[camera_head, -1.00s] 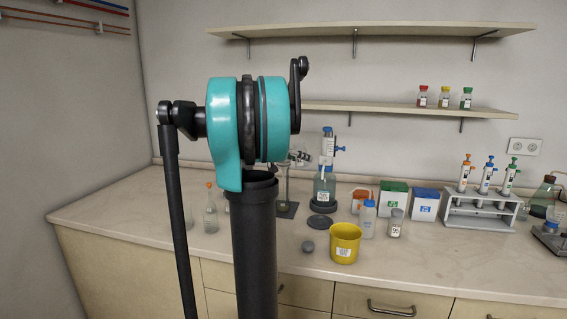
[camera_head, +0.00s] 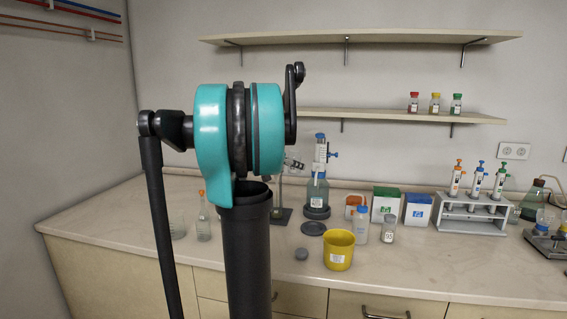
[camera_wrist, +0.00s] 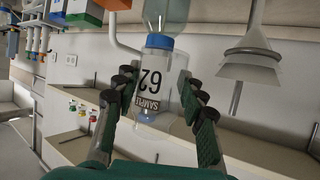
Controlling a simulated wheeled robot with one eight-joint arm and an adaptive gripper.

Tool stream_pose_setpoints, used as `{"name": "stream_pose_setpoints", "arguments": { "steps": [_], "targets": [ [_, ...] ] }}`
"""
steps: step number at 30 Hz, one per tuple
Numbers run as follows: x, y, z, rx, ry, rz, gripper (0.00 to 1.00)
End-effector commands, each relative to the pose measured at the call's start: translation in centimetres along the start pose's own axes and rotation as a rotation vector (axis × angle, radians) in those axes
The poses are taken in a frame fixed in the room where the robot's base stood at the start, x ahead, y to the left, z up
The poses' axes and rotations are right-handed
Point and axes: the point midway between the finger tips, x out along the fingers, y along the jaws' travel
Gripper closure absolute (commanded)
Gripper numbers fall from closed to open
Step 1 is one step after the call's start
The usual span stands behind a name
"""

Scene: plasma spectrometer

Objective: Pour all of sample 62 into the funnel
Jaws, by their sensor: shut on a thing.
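The wrist view is upside down. In it my gripper (camera_wrist: 157,88) is shut on the sample 62 bottle (camera_wrist: 150,82), a small clear container with its label between my fingers. The bottle looks roughly upright; its contents cannot be made out. A pale cone with a narrow stem, apparently the funnel (camera_wrist: 250,65), is at the right of the wrist view, apart from the bottle. In the head view my arm covers most of my gripper; a small part of it (camera_head: 292,163) shows beside the teal joint.
On the bench are a yellow bucket (camera_head: 339,252), a labelled jar (camera_head: 389,230), a blue-capped bottle (camera_head: 361,229), a dispenser bottle (camera_head: 317,190) and a pipette rack (camera_head: 470,217). A grey lid (camera_head: 301,254) lies near the bucket. The front right bench is clear.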

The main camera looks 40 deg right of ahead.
Motion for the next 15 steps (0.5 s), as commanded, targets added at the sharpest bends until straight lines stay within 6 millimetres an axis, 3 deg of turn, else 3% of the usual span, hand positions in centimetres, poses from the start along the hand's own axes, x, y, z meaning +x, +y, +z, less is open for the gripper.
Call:
{"name": "stream_pose_setpoints", "arguments": {
  "steps": [15],
  "targets": [
    [-0.42, -0.01, -0.86, -0.001, 0.0, 0.0, 0.89]
  ]
}}
